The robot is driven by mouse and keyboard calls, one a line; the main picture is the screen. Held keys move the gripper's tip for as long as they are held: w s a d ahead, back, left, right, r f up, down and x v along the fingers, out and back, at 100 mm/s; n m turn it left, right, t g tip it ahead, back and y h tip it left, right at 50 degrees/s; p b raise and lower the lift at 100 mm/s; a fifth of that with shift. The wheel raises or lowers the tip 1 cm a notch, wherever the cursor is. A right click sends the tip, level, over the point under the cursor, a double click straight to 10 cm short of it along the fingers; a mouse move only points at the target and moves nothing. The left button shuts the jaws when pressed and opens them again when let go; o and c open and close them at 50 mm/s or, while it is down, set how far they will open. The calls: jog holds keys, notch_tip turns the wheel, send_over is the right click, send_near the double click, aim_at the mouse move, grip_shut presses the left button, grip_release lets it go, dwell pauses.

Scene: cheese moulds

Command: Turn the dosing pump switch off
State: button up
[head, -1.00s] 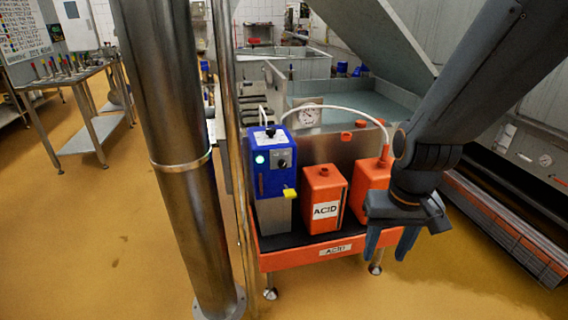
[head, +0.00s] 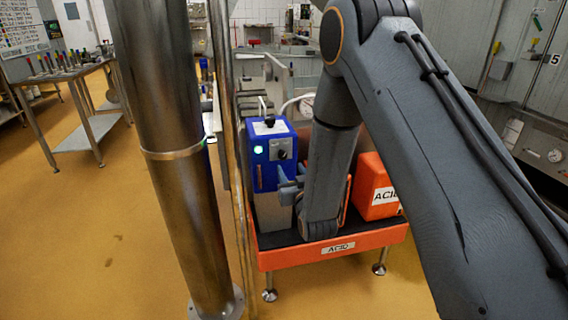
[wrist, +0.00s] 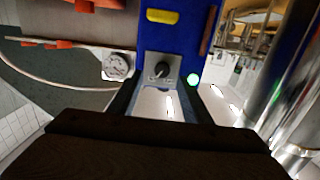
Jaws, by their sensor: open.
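The blue dosing pump (head: 268,178) stands on the left of the orange-edged stand. Its round green light (head: 258,149) is lit. The dark switch knob (head: 281,154) sits on a grey plate at the front, right of the light. In the wrist view, the knob (wrist: 163,70) appears between and beyond my fingers, with the green light (wrist: 193,79) to its right and a yellow part (wrist: 162,16) above. My gripper (head: 289,185) is open and empty in front of the pump, just below the knob in the head view. I see no clear contact with the knob.
An orange acid can (head: 374,178) stands right of my arm; another is mostly hidden behind it. The stand (head: 365,239) has an orange front. A steel column (head: 180,190) rises on the left. A dial gauge (wrist: 117,65) and a pale hose (wrist: 60,82) are near the pump.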

aim_at(283, 157)
jog(key=shift+a+x, duration=0.2)
jog(key=shift+x, duration=3.75)
jog(key=shift+r, duration=0.1)
jog(key=c, duration=1)
